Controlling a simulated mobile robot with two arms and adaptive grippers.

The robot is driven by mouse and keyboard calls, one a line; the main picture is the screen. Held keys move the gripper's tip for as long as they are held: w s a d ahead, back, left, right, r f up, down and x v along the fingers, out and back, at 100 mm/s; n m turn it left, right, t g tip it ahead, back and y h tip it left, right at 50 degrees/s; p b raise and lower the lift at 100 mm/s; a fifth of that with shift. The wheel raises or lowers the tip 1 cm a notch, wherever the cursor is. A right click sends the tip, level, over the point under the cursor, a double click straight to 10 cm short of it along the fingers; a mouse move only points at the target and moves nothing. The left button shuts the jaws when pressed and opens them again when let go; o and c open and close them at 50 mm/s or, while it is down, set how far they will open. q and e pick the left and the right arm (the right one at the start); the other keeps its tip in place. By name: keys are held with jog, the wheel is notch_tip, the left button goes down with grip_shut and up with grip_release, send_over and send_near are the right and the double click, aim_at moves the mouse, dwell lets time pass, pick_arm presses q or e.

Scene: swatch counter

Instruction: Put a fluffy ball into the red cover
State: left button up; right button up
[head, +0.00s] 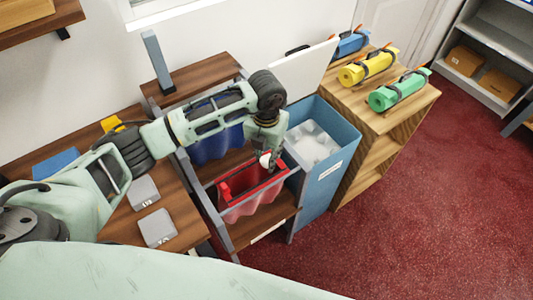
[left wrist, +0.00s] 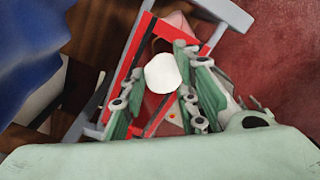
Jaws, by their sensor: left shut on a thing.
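A white fluffy ball (head: 265,160) is held in my left gripper (head: 270,161). In the left wrist view the ball (left wrist: 162,73) sits between the two fingers of the gripper (left wrist: 165,88), which are shut on it. The red cover (head: 232,213) hangs open in a grey frame on the wooden stand, with a bright red rim. The ball is over the far right part of the opening in the head view. In the left wrist view the red rim (left wrist: 125,66) shows beyond and beside the ball. My right gripper is not in view.
A blue bin (head: 325,185) with white contents stands right of the cover. A blue cover (head: 212,148) hangs behind it. A wooden shelf (head: 425,98) carries yellow (head: 368,67) and green rolls (head: 398,91). Grey blocks (head: 158,228) lie on the counter at left.

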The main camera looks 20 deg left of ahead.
pick_arm(q)
jog(key=o, duration=0.8)
jog(key=shift+c, duration=0.2)
jog(key=shift+o, duration=0.3)
jog(key=o, duration=0.5)
jog(key=shift+r+p, duration=2.05)
jog(key=shift+r, duration=0.95)
jog(key=shift+f, duration=0.1)
